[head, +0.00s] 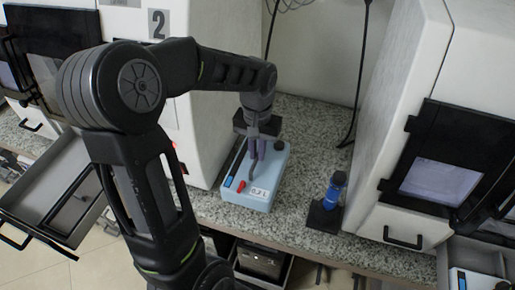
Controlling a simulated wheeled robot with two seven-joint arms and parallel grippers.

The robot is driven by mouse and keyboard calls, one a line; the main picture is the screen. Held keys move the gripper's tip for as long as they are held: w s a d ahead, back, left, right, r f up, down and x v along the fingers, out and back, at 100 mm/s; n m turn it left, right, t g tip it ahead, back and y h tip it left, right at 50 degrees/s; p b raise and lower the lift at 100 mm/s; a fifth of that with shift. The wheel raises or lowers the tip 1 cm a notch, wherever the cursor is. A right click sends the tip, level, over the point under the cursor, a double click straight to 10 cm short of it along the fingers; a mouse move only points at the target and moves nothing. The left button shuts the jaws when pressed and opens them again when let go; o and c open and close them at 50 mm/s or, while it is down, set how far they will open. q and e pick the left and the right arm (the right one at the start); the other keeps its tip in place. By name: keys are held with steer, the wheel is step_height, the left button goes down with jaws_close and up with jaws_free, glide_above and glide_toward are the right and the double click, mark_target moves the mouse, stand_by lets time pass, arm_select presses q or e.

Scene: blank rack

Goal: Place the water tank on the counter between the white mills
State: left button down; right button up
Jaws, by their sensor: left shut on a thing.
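The water tank (262,196) is a pale blue box with a grey handle, a label and red and blue marks on its top. It is over the speckled counter (306,160), between the two white mills (216,90) and (398,110). My left gripper (258,150) is above the tank, shut on its handle. I cannot tell whether the tank's underside touches the counter. My right gripper is not in view.
A small blue bottle (333,190) on a black stand is to the right of the tank. Black cables (357,90) hang behind. An open grey drawer (58,190) juts out at the left. A dark box (262,259) is below the counter.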

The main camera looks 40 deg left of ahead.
mark_target(258, 164)
arm_select(q)
steer(key=shift+f, duration=1.8)
steer(key=shift+f, duration=0.15)
steer(key=c, duration=1.9)
jaws_free()
steer(key=shift+f, duration=0.1)
steer(key=shift+c, duration=0.2)
steer(key=o, duration=0.4)
steer(key=shift+o, duration=0.2)
step_height(258, 164, up, 12)
steer(key=shift+r, duration=0.25)
